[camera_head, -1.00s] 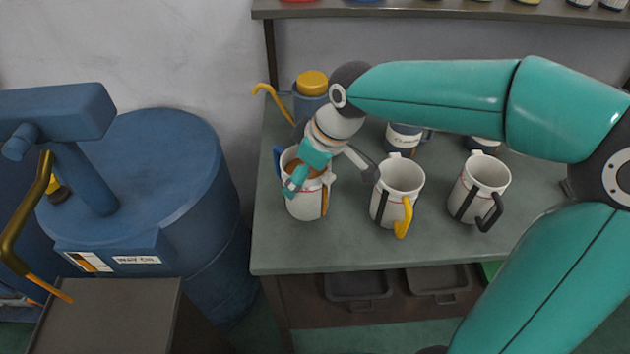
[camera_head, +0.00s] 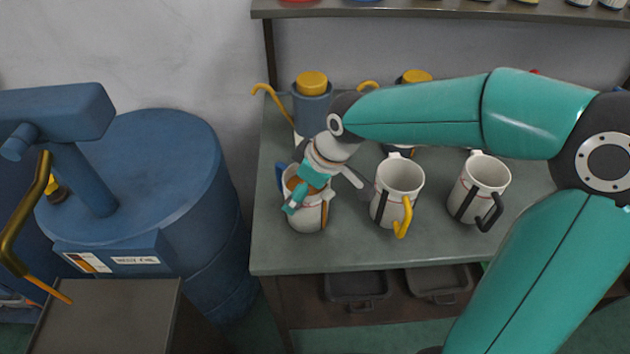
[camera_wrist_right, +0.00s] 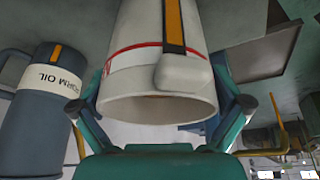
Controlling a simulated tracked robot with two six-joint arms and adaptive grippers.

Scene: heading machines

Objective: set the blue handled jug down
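The blue handled jug (camera_head: 309,216) is white, with a blue handle at its left and an orange stripe on its front. It stands upright at the left of the bench top (camera_head: 350,250); whether its base touches the bench I cannot tell. My right gripper (camera_head: 308,187) comes over its rim from the right. In the right wrist view the jug (camera_wrist_right: 160,85) fills the middle, between the two teal fingers, which are closed around its sides. The gripper covers part of the jug's mouth. My left gripper is not in view.
A jug with a yellow handle (camera_head: 399,182) and one with a black handle (camera_head: 481,185) stand to the right. A blue canister with a yellow lid (camera_head: 312,100) stands behind. A blue drum (camera_head: 160,165) is left of the bench. Bench front is clear.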

